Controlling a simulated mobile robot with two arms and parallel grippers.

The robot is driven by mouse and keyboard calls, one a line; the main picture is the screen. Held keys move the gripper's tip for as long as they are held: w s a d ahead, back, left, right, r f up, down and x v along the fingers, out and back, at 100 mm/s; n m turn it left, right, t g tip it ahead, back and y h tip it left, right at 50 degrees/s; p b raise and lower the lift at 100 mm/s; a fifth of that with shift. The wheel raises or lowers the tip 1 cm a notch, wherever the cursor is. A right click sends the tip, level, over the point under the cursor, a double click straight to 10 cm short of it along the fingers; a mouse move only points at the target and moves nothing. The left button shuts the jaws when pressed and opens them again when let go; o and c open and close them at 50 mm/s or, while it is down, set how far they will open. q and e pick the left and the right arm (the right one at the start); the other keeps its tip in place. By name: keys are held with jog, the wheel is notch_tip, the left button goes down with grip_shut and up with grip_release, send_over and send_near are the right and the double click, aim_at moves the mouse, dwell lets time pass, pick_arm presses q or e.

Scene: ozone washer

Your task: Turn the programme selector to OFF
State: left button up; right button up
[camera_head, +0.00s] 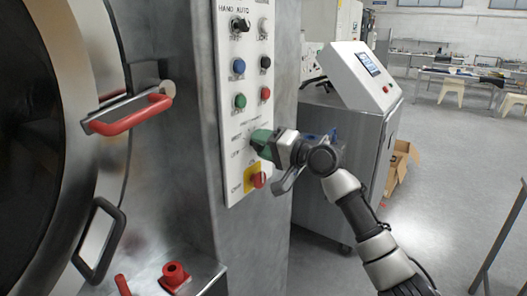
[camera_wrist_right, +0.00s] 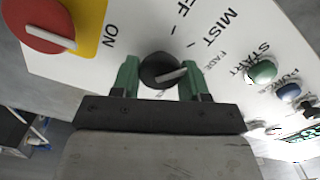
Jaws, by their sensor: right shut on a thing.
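The programme selector (camera_wrist_right: 158,70) is a round black knob with a pale pointer bar, on the white control panel (camera_wrist_right: 100,75). In the right wrist view its bar points right and slightly up. Printed labels ending in "FF" and reading "MIST" stand above and to the right of it. My right gripper (camera_head: 257,143) has green fingers and is shut on the knob, one finger on each side. In the head view, the gripper and fingers hide the knob. My left gripper is not in view.
A red rotary switch on a yellow plate (camera_head: 252,179) is just below the gripper. Several buttons, including a green one (camera_head: 240,101), sit above. A red door handle (camera_head: 130,115) is to the left. A grey cabinet (camera_head: 345,150) stands behind my right arm.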

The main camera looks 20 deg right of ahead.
jog(key=n+b, duration=0.1)
jog(key=n, duration=0.1)
jog(key=n+b, duration=0.1)
jog(key=n, duration=0.2)
jog(key=shift+f+n+b, duration=0.25)
jog(key=shift+n+b, duration=0.05)
jog(key=shift+b, duration=0.1)
jog(key=shift+a+r+n+b, duration=0.1)
jog(key=shift+n+b, duration=0.65)
jog(key=shift+n, duration=1.05)
jog(key=o, duration=0.9)
jog(key=shift+r, duration=0.15)
jog(key=shift+s, duration=0.1)
jog(key=b+v, duration=0.2)
jog(key=v, duration=0.8)
jog(key=shift+s+d, duration=0.3)
